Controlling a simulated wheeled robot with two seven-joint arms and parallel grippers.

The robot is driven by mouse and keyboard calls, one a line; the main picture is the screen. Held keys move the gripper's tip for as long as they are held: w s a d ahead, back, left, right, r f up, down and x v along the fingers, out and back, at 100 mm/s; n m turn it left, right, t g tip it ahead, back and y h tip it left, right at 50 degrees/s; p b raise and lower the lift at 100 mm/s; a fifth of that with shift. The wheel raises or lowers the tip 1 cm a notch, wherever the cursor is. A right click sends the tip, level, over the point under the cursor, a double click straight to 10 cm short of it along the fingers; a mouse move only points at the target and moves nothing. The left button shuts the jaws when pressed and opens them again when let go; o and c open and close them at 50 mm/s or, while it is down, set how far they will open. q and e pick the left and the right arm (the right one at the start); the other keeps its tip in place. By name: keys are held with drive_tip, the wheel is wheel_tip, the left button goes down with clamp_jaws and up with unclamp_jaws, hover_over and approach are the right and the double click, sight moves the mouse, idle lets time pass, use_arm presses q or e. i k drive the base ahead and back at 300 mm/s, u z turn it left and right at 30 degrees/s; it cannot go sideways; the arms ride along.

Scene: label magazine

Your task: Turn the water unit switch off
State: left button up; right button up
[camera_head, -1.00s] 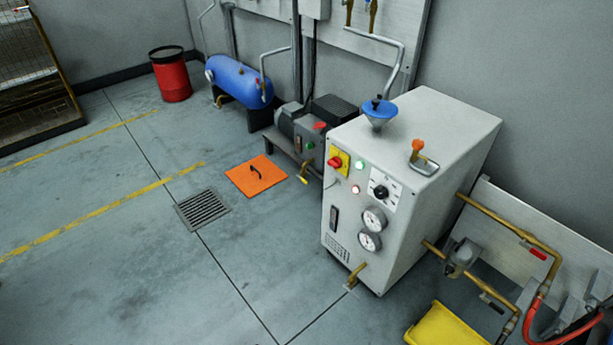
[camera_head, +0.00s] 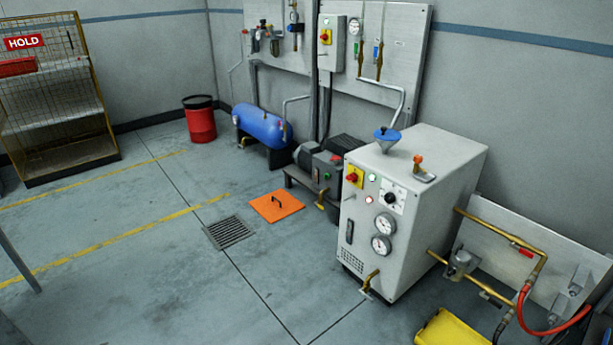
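A white cabinet unit (camera_head: 418,223) stands on the floor right of centre, with a blue funnel (camera_head: 387,134) on top. I take it to be the water unit, but I can read no label. On its front is a red rotary switch on a yellow plate (camera_head: 353,176); its exact position is too small to tell. Two round gauges (camera_head: 383,234) sit below. Neither of my grippers is in view.
A wall box (camera_head: 340,43) carries another red and yellow switch (camera_head: 325,37). A motor unit (camera_head: 320,168), blue tank (camera_head: 261,128) and red bin (camera_head: 200,120) line the wall. An orange floor plate (camera_head: 277,205) and a grate (camera_head: 229,231) lie before the cabinet. Open floor stretches left.

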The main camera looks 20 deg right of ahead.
sight(351, 178)
drive_tip(key=u, duration=0.7)
drive_tip(key=i, duration=1.85)
drive_tip(key=z, duration=0.9)
drive_tip(key=i, duration=1.05)
drive_tip(key=z, duration=1.15)
